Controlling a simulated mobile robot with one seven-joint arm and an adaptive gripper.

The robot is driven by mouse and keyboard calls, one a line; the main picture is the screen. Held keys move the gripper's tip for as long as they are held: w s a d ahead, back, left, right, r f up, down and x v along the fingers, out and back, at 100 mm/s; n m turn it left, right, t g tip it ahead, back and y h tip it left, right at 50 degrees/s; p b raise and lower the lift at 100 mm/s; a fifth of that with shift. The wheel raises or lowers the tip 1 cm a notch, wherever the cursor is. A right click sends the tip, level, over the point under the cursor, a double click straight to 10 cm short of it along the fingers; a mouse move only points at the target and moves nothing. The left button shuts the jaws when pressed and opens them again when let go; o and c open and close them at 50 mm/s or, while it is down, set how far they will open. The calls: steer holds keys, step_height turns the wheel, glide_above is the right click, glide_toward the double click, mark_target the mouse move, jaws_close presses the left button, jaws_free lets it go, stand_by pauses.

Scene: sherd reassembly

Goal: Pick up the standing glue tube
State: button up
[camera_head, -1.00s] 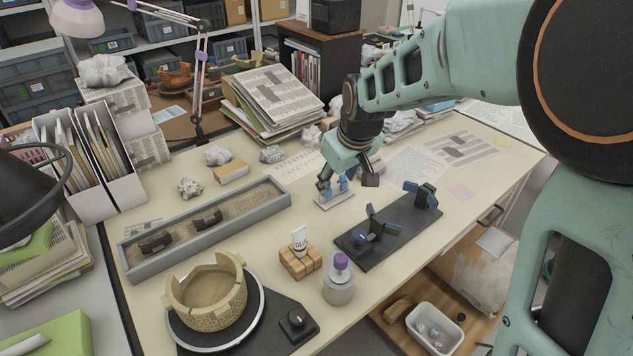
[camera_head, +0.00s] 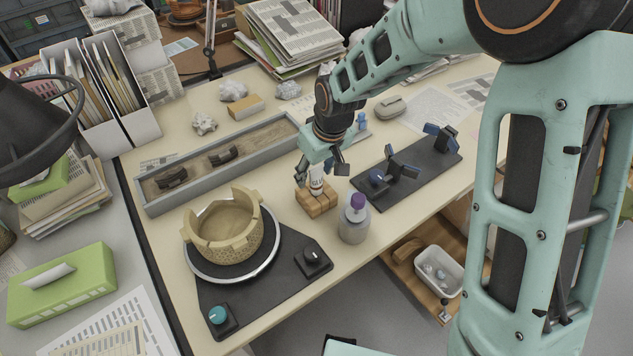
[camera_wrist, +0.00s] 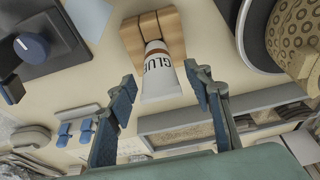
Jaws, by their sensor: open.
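The white glue tube (camera_head: 316,187) stands in a wooden block holder (camera_head: 318,204) near the table's front edge. In the wrist view the tube (camera_wrist: 160,75) shows its "GLUE" lettering, with the wooden holder (camera_wrist: 150,30) behind it. My gripper (camera_head: 322,172) is right at the tube's upper part in the head view and partly hides it. In the wrist view my gripper (camera_wrist: 160,95) is open, with one blue-padded finger on each side of the tube. A gap shows between each finger and the tube.
A purple-capped bottle (camera_head: 354,219) stands just right of the holder. A pot (camera_head: 224,230) on a turntable is to the left. A black board with blue clamps (camera_head: 405,172) lies to the right. A sand tray (camera_head: 222,160) lies behind.

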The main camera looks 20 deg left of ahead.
steer(key=shift+x, duration=1.6)
steer(key=shift+s, duration=0.15)
steer(key=shift+c, duration=0.4)
steer(key=c, duration=0.9)
